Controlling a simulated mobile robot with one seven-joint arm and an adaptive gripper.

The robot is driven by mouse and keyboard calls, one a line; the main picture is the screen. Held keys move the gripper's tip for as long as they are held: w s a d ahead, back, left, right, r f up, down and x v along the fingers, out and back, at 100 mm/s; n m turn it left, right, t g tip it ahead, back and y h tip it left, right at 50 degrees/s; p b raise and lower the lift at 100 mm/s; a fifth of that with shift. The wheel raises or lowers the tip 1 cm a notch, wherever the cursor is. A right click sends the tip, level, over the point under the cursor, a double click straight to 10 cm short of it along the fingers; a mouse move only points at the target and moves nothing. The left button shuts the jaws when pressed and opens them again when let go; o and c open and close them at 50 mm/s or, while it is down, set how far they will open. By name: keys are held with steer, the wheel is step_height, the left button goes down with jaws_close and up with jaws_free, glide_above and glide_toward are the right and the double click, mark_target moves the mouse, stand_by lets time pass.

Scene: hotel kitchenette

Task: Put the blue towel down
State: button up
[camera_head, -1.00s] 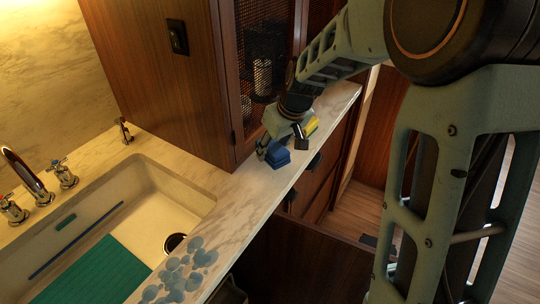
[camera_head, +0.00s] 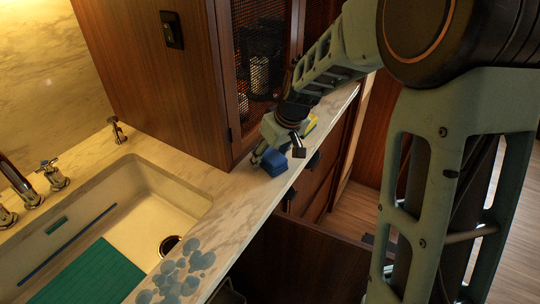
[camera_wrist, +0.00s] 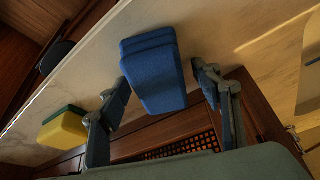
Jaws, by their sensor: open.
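The blue towel (camera_head: 270,165) is a compact folded block on the marble counter, near its front edge. In the wrist view the blue towel (camera_wrist: 155,75) lies between my two fingers, with a visible gap at the right finger. The left finger is close to its side; I cannot tell if it touches. My gripper (camera_head: 264,153) is open, low over the counter at the towel; it also shows in the wrist view (camera_wrist: 160,84). The towel's far side is partly hidden by my gripper in the head view.
A yellow and green sponge (camera_wrist: 63,128) lies on the counter beside the towel. A tall wooden cabinet (camera_head: 150,80) with a mesh door stands close behind. The sink (camera_head: 185,205) with a green mat (camera_head: 90,275) is at left. Bluish round pieces (camera_head: 180,275) lie on the near counter.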

steer(key=shift+r, duration=0.1)
steer(key=shift+r+p, duration=0.2)
steer(key=shift+p, duration=0.1)
steer(key=v, duration=1.1)
steer(key=shift+r, duration=0.4)
steer(key=shift+d, duration=0.1)
